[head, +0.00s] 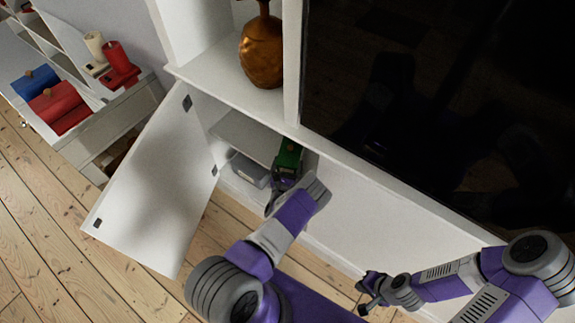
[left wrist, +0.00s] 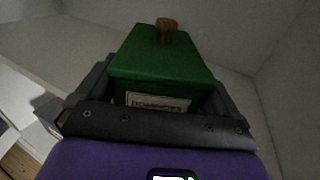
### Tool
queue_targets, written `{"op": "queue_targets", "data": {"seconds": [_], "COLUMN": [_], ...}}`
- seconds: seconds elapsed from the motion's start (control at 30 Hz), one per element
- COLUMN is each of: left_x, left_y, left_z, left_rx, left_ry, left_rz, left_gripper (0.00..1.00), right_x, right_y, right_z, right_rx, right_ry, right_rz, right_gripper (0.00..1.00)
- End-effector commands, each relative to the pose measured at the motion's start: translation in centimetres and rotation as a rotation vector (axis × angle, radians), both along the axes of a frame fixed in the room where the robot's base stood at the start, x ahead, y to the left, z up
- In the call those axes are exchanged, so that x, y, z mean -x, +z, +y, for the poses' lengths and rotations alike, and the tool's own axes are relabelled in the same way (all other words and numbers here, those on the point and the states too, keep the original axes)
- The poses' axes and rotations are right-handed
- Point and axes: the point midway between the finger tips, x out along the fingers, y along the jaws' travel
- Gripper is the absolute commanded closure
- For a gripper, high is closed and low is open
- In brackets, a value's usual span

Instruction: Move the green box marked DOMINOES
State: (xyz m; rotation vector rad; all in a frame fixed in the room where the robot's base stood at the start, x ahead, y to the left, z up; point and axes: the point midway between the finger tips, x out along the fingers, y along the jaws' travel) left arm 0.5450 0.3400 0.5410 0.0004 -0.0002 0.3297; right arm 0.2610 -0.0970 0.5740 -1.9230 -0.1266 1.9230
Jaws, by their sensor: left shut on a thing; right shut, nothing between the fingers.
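The green box (head: 289,154) is inside the open lower compartment of the white cabinet (head: 215,100). In the left wrist view the green box (left wrist: 163,62) has a brown knob on its top and a pale label on its near face, partly covered by the gripper. My left gripper (head: 283,180) is shut on the box, with a finger on either side of it. The box's underside is hidden. My right gripper (head: 366,290) is shut and empty, low at the right in front of the cabinet.
The white cabinet door (head: 155,180) stands open on the left. A grey box (head: 250,170) sits left of the green box in the compartment. A bronze vase (head: 262,52) stands on the shelf above. Blue and red boxes (head: 60,107) are on a unit at far left.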

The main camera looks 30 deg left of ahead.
Motion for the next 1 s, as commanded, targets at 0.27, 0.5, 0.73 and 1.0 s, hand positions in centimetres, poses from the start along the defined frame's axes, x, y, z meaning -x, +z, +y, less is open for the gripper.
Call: {"op": "queue_targets", "data": {"seconds": [0.27,0.5,0.73,1.0], "left_x": [-0.1,-0.1,-0.1,1.4], "left_y": [0.0,0.0,0.0,0.0], "left_z": [-1.3,-1.5,-1.5,-2.0], "left_rx": [0.002,0.001,0.001,0.001], "left_ry": [0.002,0.004,0.004,0.004], "left_rz": [-0.001,0.0,0.0,0.005], "left_gripper": [0.37,0.37,0.0,0.0], "right_x": [0.0,0.0,0.0,0.0], "right_y": [0.2,0.2,0.2,0.9], "right_z": [0.0,0.0,0.0,0.0], "right_rx": [0.0,0.0,0.0,0.0], "right_ry": [0.0,0.0,0.0,0.0], "right_rz": [0.0,0.0,0.0,0.0], "right_gripper": [1.0,1.0,1.0,1.0]}}
